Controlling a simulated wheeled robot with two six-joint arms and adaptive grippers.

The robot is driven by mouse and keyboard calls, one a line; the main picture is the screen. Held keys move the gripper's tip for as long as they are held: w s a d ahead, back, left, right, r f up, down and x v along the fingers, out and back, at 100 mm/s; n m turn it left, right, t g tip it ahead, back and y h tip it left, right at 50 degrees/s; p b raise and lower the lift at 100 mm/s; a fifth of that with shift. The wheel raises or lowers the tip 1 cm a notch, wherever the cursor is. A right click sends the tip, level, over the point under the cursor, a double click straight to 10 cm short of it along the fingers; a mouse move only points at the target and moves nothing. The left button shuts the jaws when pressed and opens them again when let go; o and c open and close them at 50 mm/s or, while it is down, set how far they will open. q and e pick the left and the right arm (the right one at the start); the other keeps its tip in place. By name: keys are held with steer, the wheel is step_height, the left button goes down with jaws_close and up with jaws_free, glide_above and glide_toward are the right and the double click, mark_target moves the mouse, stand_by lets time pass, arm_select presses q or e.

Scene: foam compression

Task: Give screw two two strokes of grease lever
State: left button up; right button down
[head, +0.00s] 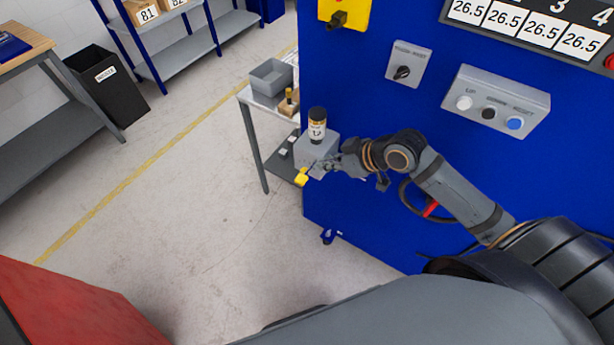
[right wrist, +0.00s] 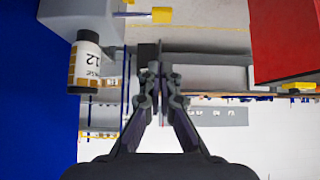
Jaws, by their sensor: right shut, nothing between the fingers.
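The grease unit is a grey box (head: 316,150) on the side of the blue machine. A black-capped bottle (head: 317,122) with a white and yellow label stands on it. The lever's yellow end (head: 301,177) sticks out at the box's lower left. In the right wrist view the box (right wrist: 75,15), the bottle (right wrist: 88,62) and the yellow lever end (right wrist: 162,15) show at the upper left. My right gripper (head: 326,167) is beside the box, close to the lever. In the right wrist view its fingers (right wrist: 160,78) are shut and empty, apart from the yellow end. My left gripper is out of view.
A small side table (head: 252,98) holding a grey bin (head: 271,77) stands behind the grease unit. A red block (head: 75,310) is at lower left. The floor between is clear.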

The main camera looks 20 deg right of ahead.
glide_above(299, 177)
steer(key=s+d, duration=0.2)
steer(key=s, duration=0.1)
step_height(299, 177, down, 5)
steer(key=f, duration=0.1)
steer(key=f+p, duration=0.1)
steer(key=f, duration=0.2)
steer(key=shift+w+a, duration=0.25)
steer(key=shift+w, duration=0.1)
steer(key=shift+d+f+p, duration=0.1)
steer(key=shift+f+p, duration=0.2)
steer(key=shift+f, duration=0.15)
steer(key=shift+f, duration=0.1)
